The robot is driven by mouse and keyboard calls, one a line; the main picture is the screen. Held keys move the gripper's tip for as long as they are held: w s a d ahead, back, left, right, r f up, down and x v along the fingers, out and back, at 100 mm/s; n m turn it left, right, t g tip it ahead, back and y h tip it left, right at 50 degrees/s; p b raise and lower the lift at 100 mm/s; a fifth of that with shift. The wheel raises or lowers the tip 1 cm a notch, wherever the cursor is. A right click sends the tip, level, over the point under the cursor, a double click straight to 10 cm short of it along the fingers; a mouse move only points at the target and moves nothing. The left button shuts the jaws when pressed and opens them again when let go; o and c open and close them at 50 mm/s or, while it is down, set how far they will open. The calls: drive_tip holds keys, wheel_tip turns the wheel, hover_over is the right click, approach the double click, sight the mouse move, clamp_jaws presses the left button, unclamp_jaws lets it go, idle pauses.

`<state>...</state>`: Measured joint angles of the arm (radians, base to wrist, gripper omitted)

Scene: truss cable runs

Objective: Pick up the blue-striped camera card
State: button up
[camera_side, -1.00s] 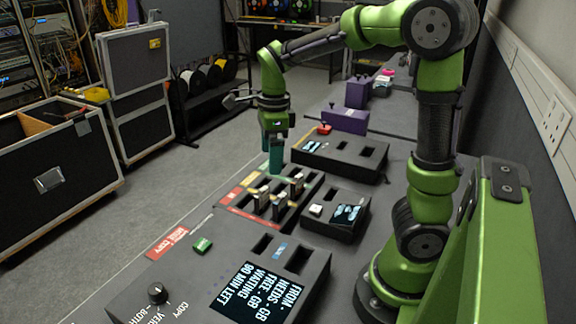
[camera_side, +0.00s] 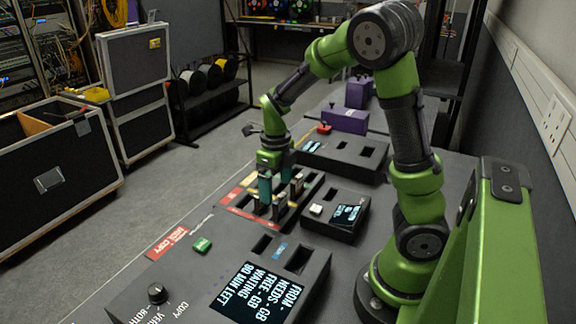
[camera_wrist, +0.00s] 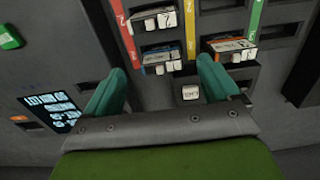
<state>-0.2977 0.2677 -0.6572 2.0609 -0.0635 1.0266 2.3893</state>
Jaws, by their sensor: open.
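In the wrist view, a card with what looks like a thin blue stripe (camera_wrist: 158,58) stands in a slot of the dark rack, with white tabs at its near edge. My gripper (camera_wrist: 162,72) is open, its two teal fingers on either side of this card in the picture. I cannot tell whether they touch it. In the side view my gripper (camera_side: 277,183) is low over the card rack (camera_side: 237,212), among the upright cards. The blue stripe cannot be made out there, and the fingers partly hide the cards.
Another card (camera_wrist: 155,20) stands behind, and an orange-striped card (camera_wrist: 231,46) stands to the right. A white button (camera_wrist: 190,92) lies close to the right finger. A small box with a screen (camera_side: 333,214) and a console with a large screen (camera_side: 257,292) stand nearby.

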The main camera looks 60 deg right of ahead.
sight(279, 202)
drive_tip(key=shift+s+f, duration=0.2)
drive_tip(key=shift+f, duration=2.85)
drive_tip(key=shift+c, duration=0.4)
drive_tip(key=c, duration=1)
